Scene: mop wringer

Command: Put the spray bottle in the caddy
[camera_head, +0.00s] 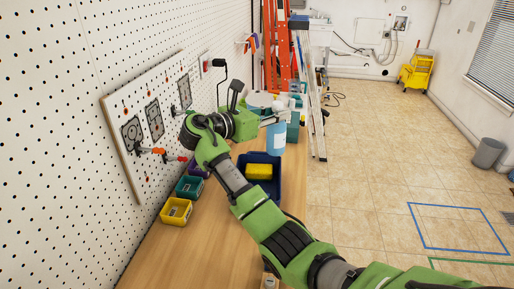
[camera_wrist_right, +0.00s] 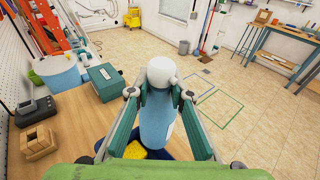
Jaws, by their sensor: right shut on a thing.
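The spray bottle (camera_head: 276,139) is light blue with a white top (camera_wrist_right: 161,70). My right gripper (camera_head: 270,118) is shut on it near the top, with one finger on each side in the right wrist view (camera_wrist_right: 159,95). The bottle is about upright. The caddy (camera_head: 275,194) is a dark blue open bin on the wooden bench with a yellow sponge (camera_head: 258,171) inside. The bottle's lower end appears at the caddy's far right side in the head view; I cannot tell whether it is above the rim or inside. My left gripper is not in view.
Small green and yellow bins (camera_head: 176,211) stand left of the caddy along the pegboard wall (camera_head: 60,130). A teal box (camera_wrist_right: 106,82) and other items stand farther back on the bench (camera_head: 210,240). Open tiled floor lies to the right.

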